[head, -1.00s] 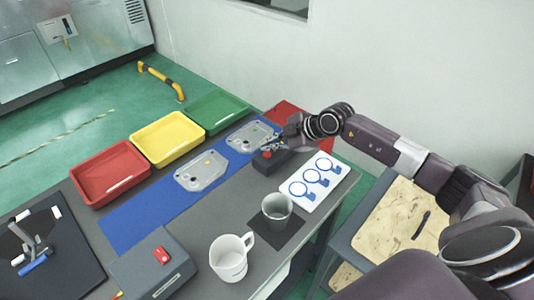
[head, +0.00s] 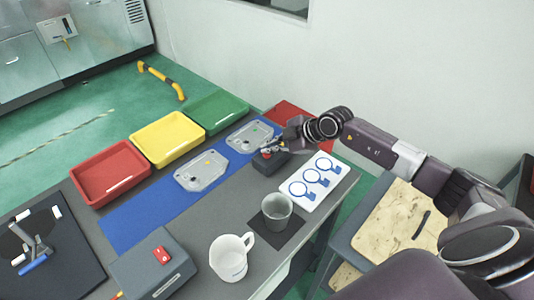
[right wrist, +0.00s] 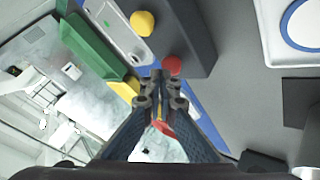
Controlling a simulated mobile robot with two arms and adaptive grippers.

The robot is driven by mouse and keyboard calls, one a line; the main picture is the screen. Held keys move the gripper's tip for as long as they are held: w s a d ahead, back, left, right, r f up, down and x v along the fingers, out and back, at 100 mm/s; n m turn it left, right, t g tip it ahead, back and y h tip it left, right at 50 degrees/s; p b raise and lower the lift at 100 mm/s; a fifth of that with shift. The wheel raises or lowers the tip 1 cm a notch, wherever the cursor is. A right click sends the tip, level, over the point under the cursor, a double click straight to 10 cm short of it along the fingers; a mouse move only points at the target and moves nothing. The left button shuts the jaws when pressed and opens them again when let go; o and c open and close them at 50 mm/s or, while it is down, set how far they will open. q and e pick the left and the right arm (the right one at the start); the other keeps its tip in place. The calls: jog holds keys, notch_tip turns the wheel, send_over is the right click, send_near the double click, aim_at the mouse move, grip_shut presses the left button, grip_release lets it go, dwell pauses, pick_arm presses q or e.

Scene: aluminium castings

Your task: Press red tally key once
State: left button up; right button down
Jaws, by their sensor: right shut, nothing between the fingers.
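A small dark box (head: 264,166) stands at the right end of the blue mat. It also shows in the right wrist view (right wrist: 192,35). A round red key (right wrist: 173,65) and a yellow knob (right wrist: 142,22) show at this box in the right wrist view. My right gripper (right wrist: 158,78) is shut and empty, its fingertips close beside the red key; I cannot tell whether they touch it. In the head view the right gripper (head: 274,149) is above the box and partly hides its top.
Castings (head: 202,171) lie on the blue mat (head: 140,220). Red (head: 88,191), yellow (head: 150,142) and green (head: 205,116) trays line the far edge. A white card (head: 310,186), a grey cup (head: 277,211) and a white mug (head: 229,258) are nearer. A grey box (head: 150,272) carries a red switch.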

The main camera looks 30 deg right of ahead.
aim_at(269, 155)
jog(key=shift+f, duration=0.5)
dwell(0.4)
jog(key=shift+r, duration=0.15)
jog(key=shift+r+p, duration=0.85)
jog(key=shift+p, duration=0.2)
notch_tip(269, 155, up, 5)
jog(key=p, duration=0.5)
dwell(0.5)
